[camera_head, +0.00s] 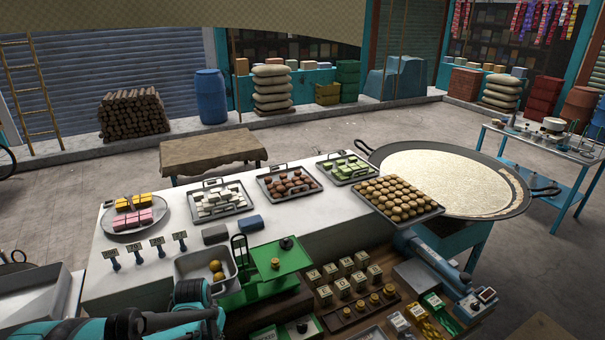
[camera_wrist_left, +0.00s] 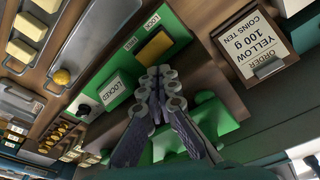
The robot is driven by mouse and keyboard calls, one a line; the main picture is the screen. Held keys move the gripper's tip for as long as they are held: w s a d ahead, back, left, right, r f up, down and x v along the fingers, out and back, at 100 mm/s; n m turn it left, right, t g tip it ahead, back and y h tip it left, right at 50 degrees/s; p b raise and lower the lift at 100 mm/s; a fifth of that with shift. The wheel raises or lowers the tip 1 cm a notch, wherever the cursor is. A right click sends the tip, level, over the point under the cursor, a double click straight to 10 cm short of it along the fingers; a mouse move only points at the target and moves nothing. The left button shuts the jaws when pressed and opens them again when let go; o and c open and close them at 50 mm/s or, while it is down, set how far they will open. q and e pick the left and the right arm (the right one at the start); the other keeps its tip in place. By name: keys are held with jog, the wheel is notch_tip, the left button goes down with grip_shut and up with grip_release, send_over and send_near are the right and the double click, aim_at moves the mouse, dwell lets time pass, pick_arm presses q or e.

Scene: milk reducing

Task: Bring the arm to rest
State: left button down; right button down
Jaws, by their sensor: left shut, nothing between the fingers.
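My left arm (camera_head: 190,300), teal and black, comes in low at the left of the head view, beside the front of the white counter. Its fingertips are not clear there. In the left wrist view my left gripper (camera_wrist_left: 156,78) is shut and empty, with its fingertips together. It is in front of a green panel (camera_wrist_left: 205,45) with a yellow square and labels, one reading "LOCKED". I cannot tell whether it touches the panel. My right gripper is not in view.
A green scale (camera_head: 272,265) and a metal bin (camera_head: 190,268) with yellow balls stand near the arm. Trays of sweets line the white counter (camera_head: 130,262). A wide pan (camera_head: 510,190) is at the right. A card (camera_wrist_left: 255,45) reads "YELLOW 100 g".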

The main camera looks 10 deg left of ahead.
pick_arm(q)
jog(key=s+d+f+t+b, duration=0.4)
jog(key=s+d+b, duration=0.6)
jog(key=b, duration=0.8)
jog(key=shift+s+d+f+t, duration=0.2)
jog(key=shift+s+t, duration=0.25)
jog(key=shift+t, duration=0.15)
